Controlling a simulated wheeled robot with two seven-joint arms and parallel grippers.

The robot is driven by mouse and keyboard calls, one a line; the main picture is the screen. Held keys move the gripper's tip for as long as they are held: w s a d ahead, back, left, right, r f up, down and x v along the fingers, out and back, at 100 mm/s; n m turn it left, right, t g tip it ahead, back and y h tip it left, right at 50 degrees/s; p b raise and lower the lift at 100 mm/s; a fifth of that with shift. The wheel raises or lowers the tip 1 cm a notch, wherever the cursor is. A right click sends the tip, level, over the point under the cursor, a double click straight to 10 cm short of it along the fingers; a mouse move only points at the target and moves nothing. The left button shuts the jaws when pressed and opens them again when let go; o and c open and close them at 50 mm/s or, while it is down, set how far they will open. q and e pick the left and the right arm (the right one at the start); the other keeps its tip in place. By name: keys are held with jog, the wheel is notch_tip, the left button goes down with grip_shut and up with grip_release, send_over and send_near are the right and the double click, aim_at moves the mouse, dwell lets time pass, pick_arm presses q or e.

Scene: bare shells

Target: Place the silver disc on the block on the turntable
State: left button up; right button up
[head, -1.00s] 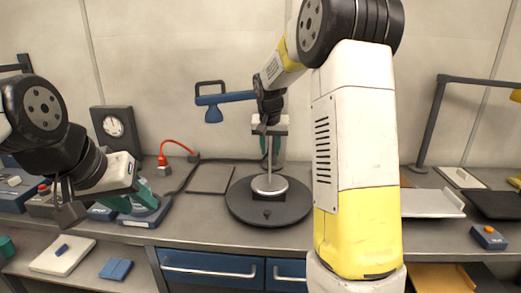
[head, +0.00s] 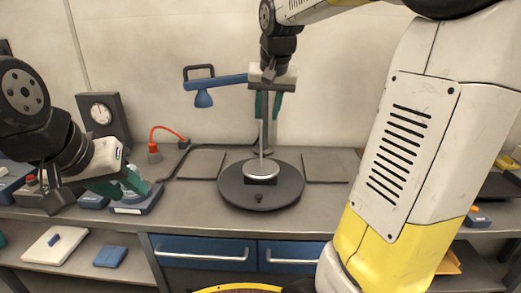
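The dark round turntable (head: 232,193) stands on the bench in the middle of the head view. The silver disc (head: 259,177) sits low over its centre; I cannot make out the block under it. A thin upright rod (head: 263,128) rises behind or from the disc; I cannot tell which. My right gripper (head: 269,112) points down well above the disc, its green fingers apart, with no disc between them. My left gripper (head: 121,184) is at the left, tilted down, over a blue-grey item, its green fingers apart and apparently empty.
A blue arm (head: 219,82) with a cone reaches left near my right gripper. A dial box (head: 103,113) and a red cable (head: 166,130) stand at the back left. Flat dark plates (head: 200,165) lie beside the turntable. My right arm hides much of the right side.

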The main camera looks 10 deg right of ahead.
jog(key=s+a+f+n+y, duration=0.1)
jog(key=s+f, duration=0.1)
jog(key=s, duration=0.8)
jog(key=s+a+f+n+t+y, duration=0.1)
jog(key=s+a+f, duration=0.1)
jog(key=s, duration=0.8)
jog(key=shift+s+a+f+n, duration=0.15)
jog(key=shift+s+f+n, duration=0.2)
jog(key=shift+f, duration=0.35)
jog(key=shift+w+a, duration=0.1)
